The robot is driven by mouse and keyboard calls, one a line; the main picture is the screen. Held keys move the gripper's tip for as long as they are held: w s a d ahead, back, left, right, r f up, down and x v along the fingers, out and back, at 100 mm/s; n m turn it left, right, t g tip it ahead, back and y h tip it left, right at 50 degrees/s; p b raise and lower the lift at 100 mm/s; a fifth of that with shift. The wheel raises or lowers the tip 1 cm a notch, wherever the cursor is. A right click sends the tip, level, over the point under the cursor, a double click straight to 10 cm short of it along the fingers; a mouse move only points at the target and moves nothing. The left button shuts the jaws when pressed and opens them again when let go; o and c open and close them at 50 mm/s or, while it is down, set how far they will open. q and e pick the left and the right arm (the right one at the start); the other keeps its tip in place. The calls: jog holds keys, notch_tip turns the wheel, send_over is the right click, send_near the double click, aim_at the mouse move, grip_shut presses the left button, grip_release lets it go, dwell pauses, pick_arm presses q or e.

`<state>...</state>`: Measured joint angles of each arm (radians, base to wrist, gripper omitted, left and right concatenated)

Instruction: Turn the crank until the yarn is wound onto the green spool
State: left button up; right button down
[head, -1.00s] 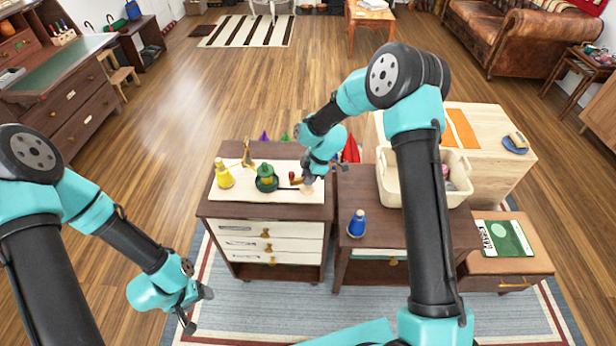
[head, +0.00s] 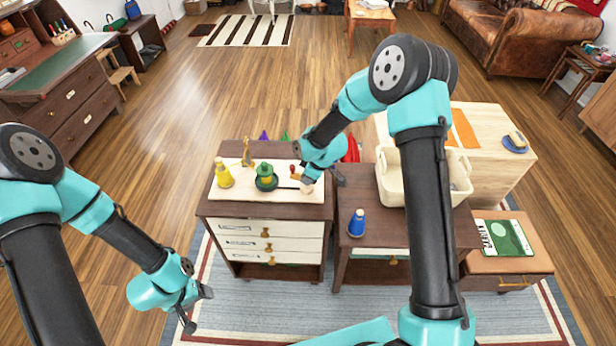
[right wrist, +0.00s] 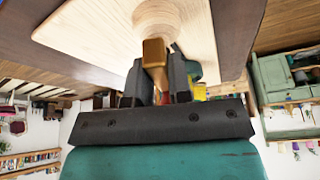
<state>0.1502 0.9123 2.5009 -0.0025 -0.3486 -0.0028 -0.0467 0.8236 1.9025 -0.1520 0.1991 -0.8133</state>
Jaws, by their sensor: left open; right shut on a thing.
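The green spool (head: 266,171) stands on the pale board (head: 232,192) on top of the left cabinet, with a dark line running right from its base. My right gripper (head: 310,182) is at the board's right end, to the right of the spool. In the right wrist view its fingers (right wrist: 156,70) are shut on a brass-coloured crank part (right wrist: 154,52), with a round wooden piece (right wrist: 157,14) beyond it. A small red-tipped piece (head: 293,168) shows beside the gripper in the head view. The gripper hides part of the crank. My left gripper (head: 200,309) is open and empty, low in front of the cabinet.
A yellow cone (head: 224,176) and a small golden stand (head: 247,153) are on the board left of the spool. A blue cone (head: 357,224) stands on the right cabinet (head: 385,222), near a cream bin (head: 391,187). A gap separates the cabinets.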

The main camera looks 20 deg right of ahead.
dwell(0.5)
jog(key=c, duration=1)
grip_release()
jog(key=shift+c, duration=0.2)
jog(key=shift+r, duration=0.15)
jog(key=v, duration=1.7)
jog(key=shift+s, duration=0.15)
jog(key=shift+a+r, duration=0.1)
jog(key=shift+a, duration=0.1)
